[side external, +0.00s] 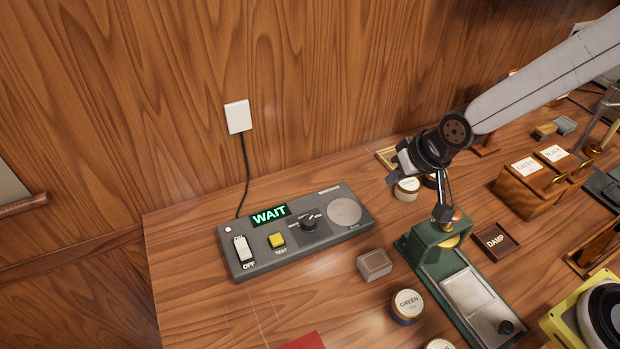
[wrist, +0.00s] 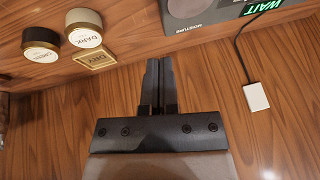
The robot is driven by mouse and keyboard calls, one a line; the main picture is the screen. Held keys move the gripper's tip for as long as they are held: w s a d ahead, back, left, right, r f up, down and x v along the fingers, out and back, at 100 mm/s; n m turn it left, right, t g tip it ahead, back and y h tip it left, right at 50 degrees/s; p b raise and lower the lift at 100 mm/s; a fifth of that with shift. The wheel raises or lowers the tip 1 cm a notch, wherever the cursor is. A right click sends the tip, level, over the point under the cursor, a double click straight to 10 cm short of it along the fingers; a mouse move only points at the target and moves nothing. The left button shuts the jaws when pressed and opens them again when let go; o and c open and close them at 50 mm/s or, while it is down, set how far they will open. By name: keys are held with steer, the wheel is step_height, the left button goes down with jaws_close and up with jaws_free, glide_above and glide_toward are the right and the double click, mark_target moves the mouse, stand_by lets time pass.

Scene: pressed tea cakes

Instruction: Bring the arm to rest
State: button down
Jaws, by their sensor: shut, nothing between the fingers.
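My gripper (side external: 392,178) hangs in the air over the back of the table in the side view, at the end of the arm reaching in from the upper right. In the wrist view my gripper (wrist: 157,82) shows two dark fingers close together with nothing held between them. Behind them lie the wood wall and the table's back edge. The gripper looks apart from everything around it, though its exact height is hard to tell.
A grey console (side external: 295,232) reading WAIT stands left, its switch by OFF. A green press (side external: 425,258) stands below my wrist. A GREEN tin (side external: 407,305), a small grey box (side external: 374,265) and a DAMP tray (side external: 496,242) are nearby. A DRY tray (wrist: 95,58) lies beside tins.

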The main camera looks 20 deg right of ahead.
steer(key=s+d+g+h, duration=0.1)
steer(key=s+d+g, duration=0.1)
steer(key=s+d, duration=0.8)
steer(key=d, duration=0.2)
steer(key=shift+s+d+n+g+h, duration=0.15)
steer(key=shift+d+n+g+h, duration=0.15)
steer(key=shift+h, duration=0.1)
steer(key=shift+r, duration=0.1)
stand_by(1.0)
